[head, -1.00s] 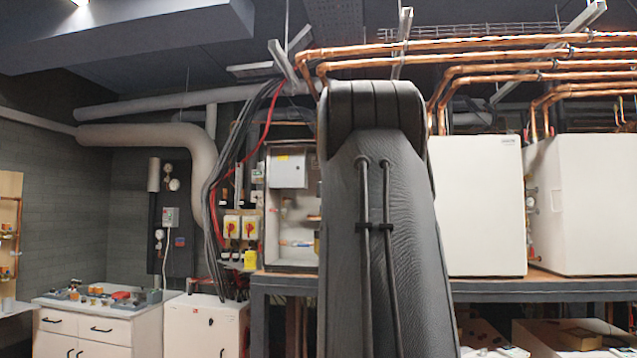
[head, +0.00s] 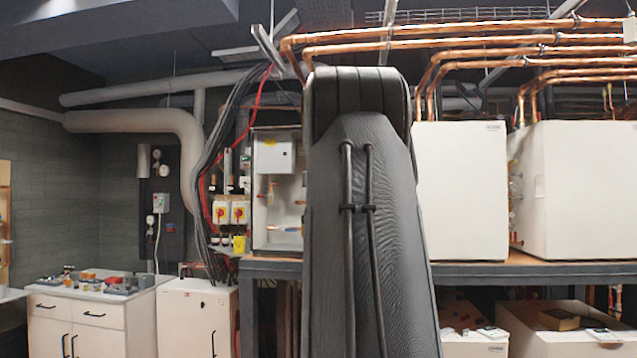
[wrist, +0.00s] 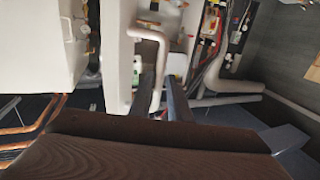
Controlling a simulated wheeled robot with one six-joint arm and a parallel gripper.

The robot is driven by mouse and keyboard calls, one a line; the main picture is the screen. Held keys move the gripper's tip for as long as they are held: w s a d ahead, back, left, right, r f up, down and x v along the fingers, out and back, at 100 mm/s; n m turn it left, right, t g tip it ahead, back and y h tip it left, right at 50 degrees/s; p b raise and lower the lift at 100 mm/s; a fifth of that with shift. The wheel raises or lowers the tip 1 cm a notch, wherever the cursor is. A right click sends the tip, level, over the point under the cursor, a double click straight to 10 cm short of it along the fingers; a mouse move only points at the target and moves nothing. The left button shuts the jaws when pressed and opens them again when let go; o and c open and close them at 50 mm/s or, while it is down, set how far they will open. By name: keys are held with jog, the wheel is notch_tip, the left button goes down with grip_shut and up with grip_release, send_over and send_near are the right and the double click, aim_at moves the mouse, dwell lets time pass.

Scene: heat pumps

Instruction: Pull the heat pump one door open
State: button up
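The heat pump units are white boxes on a dark bench in the head view: one (head: 462,190) just right of my arm and another (head: 590,190) farther right. Left of my arm stands an open-fronted cabinet (head: 265,215) with parts inside, partly hidden by the arm. I cannot tell which one is heat pump one. In the wrist view, which looks upside down, my gripper (wrist: 162,100) shows two dark fingers apart with nothing seen between them. A white panel (wrist: 117,50) and a pale curved tube or handle (wrist: 148,35) appear beyond the fingers; contact is not clear.
Copper pipes (head: 460,40) run overhead. Cables (head: 212,160) hang left of the open cabinet. A drawer unit (head: 85,315) with clutter on top and a low white cabinet (head: 195,315) stand at the left. The dark bench edge (head: 530,268) runs along the right.

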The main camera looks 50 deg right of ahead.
jog(key=b+v, duration=0.2)
jog(key=v, duration=0.5)
jog(key=shift+s, duration=0.45)
jog(key=shift+a, duration=0.1)
